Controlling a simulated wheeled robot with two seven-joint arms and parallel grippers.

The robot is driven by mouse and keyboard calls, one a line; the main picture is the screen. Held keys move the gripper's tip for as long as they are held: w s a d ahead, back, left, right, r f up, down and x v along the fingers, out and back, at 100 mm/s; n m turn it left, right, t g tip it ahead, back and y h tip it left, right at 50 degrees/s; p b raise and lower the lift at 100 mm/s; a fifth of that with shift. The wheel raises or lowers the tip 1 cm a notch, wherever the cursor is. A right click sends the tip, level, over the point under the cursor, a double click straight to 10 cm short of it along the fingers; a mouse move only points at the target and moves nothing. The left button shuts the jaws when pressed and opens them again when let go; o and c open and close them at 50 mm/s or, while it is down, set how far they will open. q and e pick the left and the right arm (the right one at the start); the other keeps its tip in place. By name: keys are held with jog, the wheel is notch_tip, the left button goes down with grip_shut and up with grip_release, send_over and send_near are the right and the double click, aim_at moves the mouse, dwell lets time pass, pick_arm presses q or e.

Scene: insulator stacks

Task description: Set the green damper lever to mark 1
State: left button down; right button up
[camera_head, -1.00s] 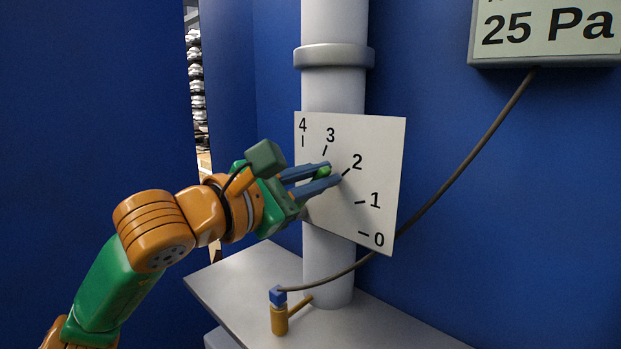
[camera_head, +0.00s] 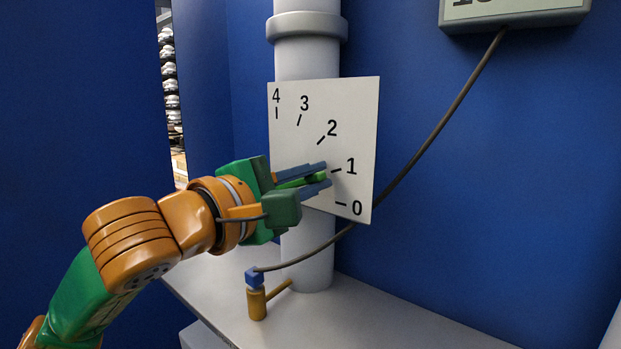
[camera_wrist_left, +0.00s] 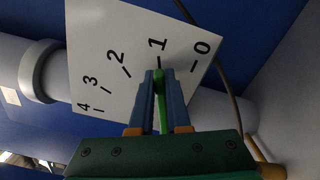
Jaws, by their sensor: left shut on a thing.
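The green damper lever (camera_head: 314,179) lies in front of the white scale plate (camera_head: 350,110), which carries marks 0 to 4. My left gripper (camera_head: 320,177) is shut on the lever, with one blue finger on each side. In the head view the lever's tip is close to mark 1 (camera_head: 337,171). The left wrist view also shows the green lever (camera_wrist_left: 161,100) between the fingers, its tip pointing at mark 1 (camera_wrist_left: 159,62). The lever's pivot is hidden behind my gripper in the head view. My right gripper is not in view.
A grey vertical pipe (camera_head: 307,60) stands behind the plate. A small brass valve (camera_head: 257,303) with a blue cap sits on the grey shelf (camera_head: 380,315). A dark hose (camera_head: 440,125) runs from it up to the display box (camera_head: 515,18). Blue walls surround the area.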

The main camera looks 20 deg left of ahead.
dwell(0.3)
pick_arm(q)
jog(key=c, duration=0.9)
grip_release()
jog(key=shift+w, duration=0.1)
jog(key=b+v, duration=0.2)
jog(key=v, duration=0.4)
jog(key=shift+f+b, duration=0.15)
jog(key=shift+b, duration=0.15)
jog(key=shift+s+a, duration=0.15)
jog(key=shift+s, duration=0.45)
